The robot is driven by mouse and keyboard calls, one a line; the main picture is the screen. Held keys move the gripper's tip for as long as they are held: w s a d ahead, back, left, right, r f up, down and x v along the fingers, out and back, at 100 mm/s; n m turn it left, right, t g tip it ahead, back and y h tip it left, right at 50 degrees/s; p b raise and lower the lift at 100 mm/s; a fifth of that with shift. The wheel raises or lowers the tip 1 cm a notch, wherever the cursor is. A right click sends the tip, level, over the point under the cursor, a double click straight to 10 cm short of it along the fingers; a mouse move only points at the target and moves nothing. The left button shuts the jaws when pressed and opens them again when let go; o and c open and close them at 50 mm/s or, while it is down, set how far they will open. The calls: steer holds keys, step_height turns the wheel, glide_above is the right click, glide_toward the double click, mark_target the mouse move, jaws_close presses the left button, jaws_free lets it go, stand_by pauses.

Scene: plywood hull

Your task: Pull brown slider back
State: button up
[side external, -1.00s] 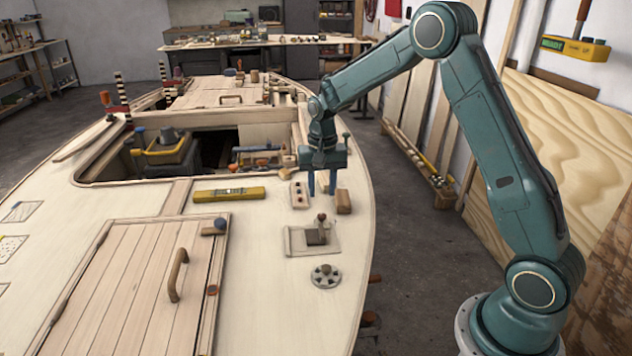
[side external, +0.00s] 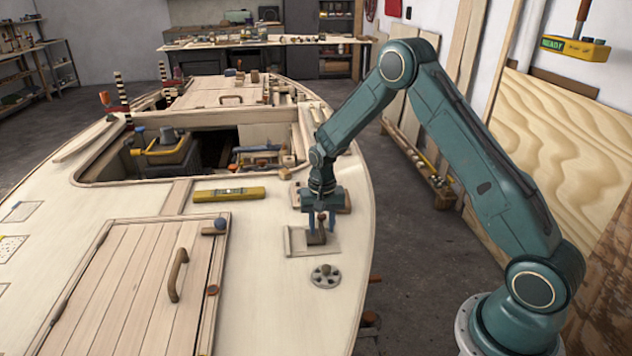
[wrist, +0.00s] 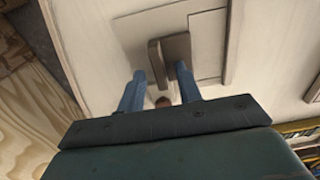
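The brown slider (side external: 316,238) is a small block with an upright knobbed stem, set on a pale plate (side external: 296,240) on the hull deck. In the wrist view the slider's block (wrist: 176,50) lies just beyond the fingertips. My gripper (side external: 320,227) points down over the slider, its two blue fingers on either side of the stem. In the wrist view the gripper (wrist: 159,75) has a clear gap between its fingers, and the round brown knob (wrist: 162,101) shows in that gap. Whether a finger touches the stem cannot be told.
A round grey dial (side external: 325,276) sits in front of the plate. A yellow level (side external: 229,194) lies to the left, near the open hatch. A hatch cover with a wooden handle (side external: 178,275) is at front left.

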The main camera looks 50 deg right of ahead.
jaws_close()
steer(key=shift+s+d, duration=1.2)
steer(key=shift+d, duration=0.1)
steer(key=shift+c, duration=0.9)
jaws_free()
steer(key=shift+s, duration=0.1)
steer(key=shift+o, duration=0.9)
